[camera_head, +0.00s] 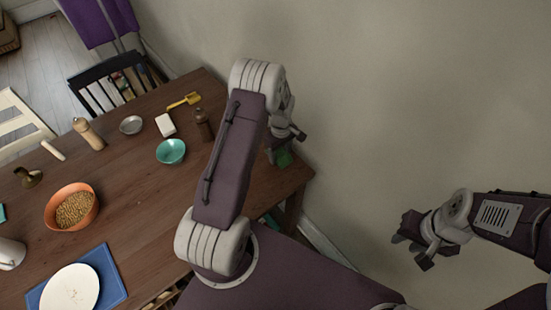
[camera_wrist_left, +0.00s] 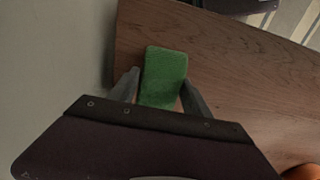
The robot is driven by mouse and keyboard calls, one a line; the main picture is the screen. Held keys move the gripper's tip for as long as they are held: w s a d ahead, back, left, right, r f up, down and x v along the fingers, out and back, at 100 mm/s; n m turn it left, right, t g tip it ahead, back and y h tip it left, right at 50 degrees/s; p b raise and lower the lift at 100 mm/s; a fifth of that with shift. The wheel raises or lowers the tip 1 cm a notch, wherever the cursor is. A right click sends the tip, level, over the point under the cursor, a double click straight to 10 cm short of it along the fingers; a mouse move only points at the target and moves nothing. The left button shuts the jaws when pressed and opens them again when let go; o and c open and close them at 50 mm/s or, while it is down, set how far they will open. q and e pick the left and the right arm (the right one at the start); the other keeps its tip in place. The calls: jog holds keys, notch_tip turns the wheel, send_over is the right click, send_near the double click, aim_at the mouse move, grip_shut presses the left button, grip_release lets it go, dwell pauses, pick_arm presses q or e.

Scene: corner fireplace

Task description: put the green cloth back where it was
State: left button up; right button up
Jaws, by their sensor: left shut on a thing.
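The green cloth (camera_head: 284,159) is a small folded block near the right corner of the wooden table (camera_head: 245,185). In the left wrist view the cloth (camera_wrist_left: 164,72) sits between the two fingers, over the table top near its edge. My left gripper (camera_head: 283,148) is shut on it; the arm hides part of the table. I cannot tell whether the cloth touches the table. My right gripper (camera_head: 412,252) is open and empty, off to the right of the table.
A dark bottle (camera_head: 203,125), teal bowl (camera_head: 171,151), white block (camera_head: 166,125) and yellow tool (camera_head: 184,101) stand left of my left arm. An orange bowl (camera_head: 55,220) and a white plate (camera_head: 70,289) on a blue mat lie further left. A wall (camera_head: 400,100) borders the table.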

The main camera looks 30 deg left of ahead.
pick_arm(q)
jog(key=shift+a+f, duration=0.35)
jog(key=shift+a, duration=0.2)
jog(key=shift+a+f, duration=0.3)
jog(key=shift+a, duration=0.2)
jog(key=shift+f, duration=2)
jog(key=shift+f, duration=0.2)
jog(key=o, duration=1.3)
